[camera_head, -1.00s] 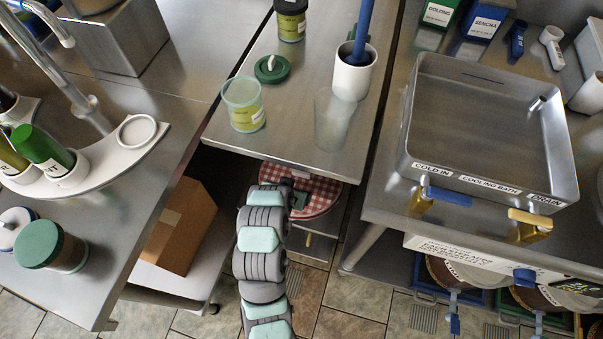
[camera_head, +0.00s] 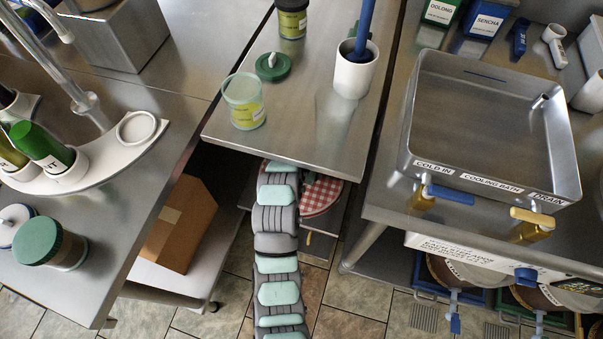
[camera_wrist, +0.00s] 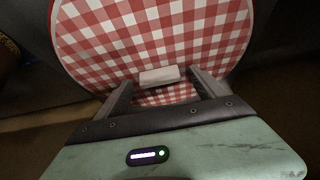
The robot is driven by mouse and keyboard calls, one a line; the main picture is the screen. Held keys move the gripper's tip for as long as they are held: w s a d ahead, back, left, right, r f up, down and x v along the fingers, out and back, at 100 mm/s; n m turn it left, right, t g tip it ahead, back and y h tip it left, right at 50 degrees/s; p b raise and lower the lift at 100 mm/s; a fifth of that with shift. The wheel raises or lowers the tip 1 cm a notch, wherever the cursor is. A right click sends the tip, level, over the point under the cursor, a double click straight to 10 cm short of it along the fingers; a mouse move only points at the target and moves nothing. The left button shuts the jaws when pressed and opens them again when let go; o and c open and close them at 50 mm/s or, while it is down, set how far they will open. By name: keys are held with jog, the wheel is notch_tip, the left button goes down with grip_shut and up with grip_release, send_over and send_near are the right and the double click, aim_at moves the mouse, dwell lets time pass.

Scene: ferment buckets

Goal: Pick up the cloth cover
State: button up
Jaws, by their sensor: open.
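The cloth cover (camera_wrist: 110,45) is a round red-and-white checked cloth with a pale rim and a small white block-like tab (camera_wrist: 160,76) near its front edge. In the head view only part of the cover (camera_head: 322,194) shows, low under the overhanging steel counter; the counter and my arm hide the rest. In the wrist view my gripper (camera_wrist: 161,86) is open, with one finger on each side of the white tab. I cannot tell whether the fingers touch the tab or the cloth. The gripper itself is hidden in the head view.
The steel counter (camera_head: 290,130) overhangs the cover; a lidded-off jar (camera_head: 245,105), green lid (camera_head: 273,67) and white cup (camera_head: 353,72) stand on it. A cardboard box (camera_head: 178,225) is at left on a low shelf. The cooling bath (camera_head: 490,180) is at right.

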jog(key=shift+c, duration=0.6)
jog(key=c, duration=1.4)
